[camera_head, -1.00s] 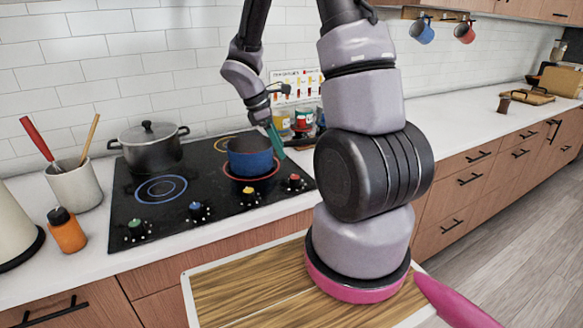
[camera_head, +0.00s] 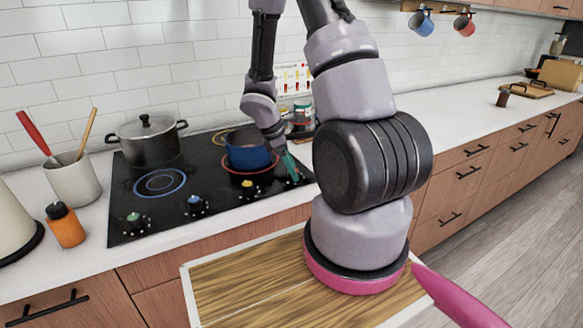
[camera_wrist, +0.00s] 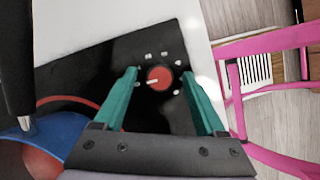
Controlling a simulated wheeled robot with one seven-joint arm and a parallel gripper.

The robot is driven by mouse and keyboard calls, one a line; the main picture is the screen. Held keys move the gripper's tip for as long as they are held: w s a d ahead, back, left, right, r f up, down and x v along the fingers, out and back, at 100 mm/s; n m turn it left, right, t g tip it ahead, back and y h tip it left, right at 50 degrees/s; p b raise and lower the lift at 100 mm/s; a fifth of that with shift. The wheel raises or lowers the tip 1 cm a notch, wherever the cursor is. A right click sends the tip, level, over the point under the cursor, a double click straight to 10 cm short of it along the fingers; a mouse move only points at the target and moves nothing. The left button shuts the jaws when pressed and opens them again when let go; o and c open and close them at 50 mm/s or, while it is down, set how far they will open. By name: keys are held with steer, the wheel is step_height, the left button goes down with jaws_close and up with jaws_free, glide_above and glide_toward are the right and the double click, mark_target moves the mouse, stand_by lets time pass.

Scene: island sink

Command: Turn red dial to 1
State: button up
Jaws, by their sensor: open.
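The red dial (camera_wrist: 159,78) sits on the black cooktop in the wrist view, with a white pointer line toward the left and small pale marks around it. My gripper (camera_wrist: 158,82) is open, with its two teal fingers on either side of the dial as seen from the wrist. I cannot tell how far above the dial the fingertips are. In the head view my gripper (camera_head: 293,172) is at the cooktop's front right corner and hides most of the red dial. The black cooktop (camera_head: 125,195) also carries green, blue and yellow dials along its front.
A blue pot (camera_head: 248,152) stands on the red-ringed burner, close to my gripper; its blue side (camera_wrist: 50,128) shows at lower left in the wrist view. A dark lidded pot (camera_head: 150,145) stands at the back left. The counter (camera_head: 440,112) to the right is largely clear.

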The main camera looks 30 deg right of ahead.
jaws_close()
steer(key=shift+w+m, duration=0.1)
steer(key=shift+m, duration=0.3)
steer(key=m+g, duration=0.1)
steer(key=m, duration=0.2)
steer(key=shift+w+d+m+y, duration=0.1)
steer(key=shift+m+y, duration=0.2)
steer(key=shift+y, duration=0.1)
steer(key=shift+m+g+y, duration=0.6)
steer(key=shift+m, duration=1.1)
jaws_free()
